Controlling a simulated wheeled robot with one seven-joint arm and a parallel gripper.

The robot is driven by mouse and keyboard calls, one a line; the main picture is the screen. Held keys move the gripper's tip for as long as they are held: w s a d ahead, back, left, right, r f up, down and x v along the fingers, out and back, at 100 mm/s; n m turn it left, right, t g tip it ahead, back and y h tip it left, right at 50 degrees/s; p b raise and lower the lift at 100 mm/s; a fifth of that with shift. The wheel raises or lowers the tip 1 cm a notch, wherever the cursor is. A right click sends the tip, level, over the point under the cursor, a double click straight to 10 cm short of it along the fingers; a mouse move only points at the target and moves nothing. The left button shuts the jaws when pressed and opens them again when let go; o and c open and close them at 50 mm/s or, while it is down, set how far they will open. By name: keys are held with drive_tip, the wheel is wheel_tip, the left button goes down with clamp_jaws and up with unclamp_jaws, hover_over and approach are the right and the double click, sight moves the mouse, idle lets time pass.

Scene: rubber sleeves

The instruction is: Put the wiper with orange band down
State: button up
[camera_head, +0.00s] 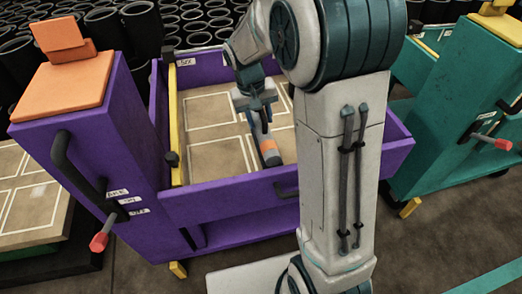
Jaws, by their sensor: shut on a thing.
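The wiper with the orange band (268,148) is in the head view, near the middle of the picture. It has a grey body with an orange band and a dark lower end. It is tilted and lies inside the purple cart's tray area. My gripper (262,122) reaches down over the purple tray and is shut on the wiper's upper part. The fingertips are small and partly hidden by the wiper and the arm. I cannot tell whether the wiper touches the tray floor.
The purple cart (230,190) has low walls around a tan floor (215,125) marked with white outlines. A yellow bar (173,110) runs along its left side. A teal cart (455,110) stands at the right. Several black sleeves (105,35) stand behind.

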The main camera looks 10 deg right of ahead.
wheel_tip(320, 180, down, 9)
drive_tip(key=b, duration=0.3)
drive_tip(key=shift+r, duration=0.1)
drive_tip(key=o, duration=0.9)
